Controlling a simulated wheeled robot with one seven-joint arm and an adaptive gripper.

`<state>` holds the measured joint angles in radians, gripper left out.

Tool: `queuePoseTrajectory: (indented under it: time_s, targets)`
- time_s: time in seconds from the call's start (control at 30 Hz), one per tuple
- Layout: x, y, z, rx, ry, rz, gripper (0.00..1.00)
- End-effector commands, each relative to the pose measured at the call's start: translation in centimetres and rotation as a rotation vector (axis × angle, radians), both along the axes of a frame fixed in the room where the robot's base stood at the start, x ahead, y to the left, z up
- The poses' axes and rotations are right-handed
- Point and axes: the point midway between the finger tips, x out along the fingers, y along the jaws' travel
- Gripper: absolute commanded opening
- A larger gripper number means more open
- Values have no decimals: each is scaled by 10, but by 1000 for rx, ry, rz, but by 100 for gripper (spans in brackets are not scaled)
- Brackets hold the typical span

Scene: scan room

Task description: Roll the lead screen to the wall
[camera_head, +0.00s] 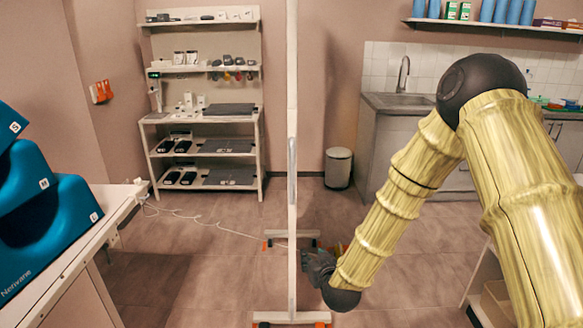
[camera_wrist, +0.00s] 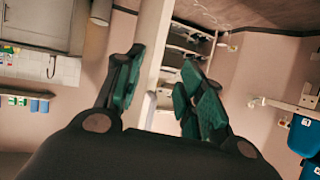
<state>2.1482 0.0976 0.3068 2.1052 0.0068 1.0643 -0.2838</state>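The lead screen (camera_head: 292,110) stands upright on the floor, seen nearly edge-on in the head view as a tall, thin white panel. A grey bar-like handle (camera_head: 291,160) shows on its edge. Its feet have orange-marked casters. My gripper (camera_head: 310,262) is low, just right of the screen. In the wrist view the gripper (camera_wrist: 163,64) is open, its green-padded fingers apart. The screen's pale edge (camera_wrist: 152,50) runs between the fingers, closer to the left one. Whether either finger touches it I cannot tell.
A shelf unit (camera_head: 206,130) stands at the back wall, with a white bin (camera_head: 338,167) to its right. A sink counter (camera_head: 400,103) is at the right. A table edge (camera_head: 80,250) with blue cushions (camera_head: 45,215) is at the left. A white cable (camera_head: 220,222) crosses the floor.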

Motion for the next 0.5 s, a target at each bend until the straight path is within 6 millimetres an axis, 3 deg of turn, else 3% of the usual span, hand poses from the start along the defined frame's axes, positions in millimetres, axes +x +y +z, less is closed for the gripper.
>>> queuePoseTrajectory:
  time_s: [0.03,0.1,0.2,0.33,0.5]
  targets:
    - [24,10,39,8,-82,1,39]
    - [48,21,87,16,-182,-1,39]
    - [72,33,142,25,-293,-7,39]
    - [88,41,189,33,-381,-15,39]
    - [98,45,209,34,-418,-18,39]
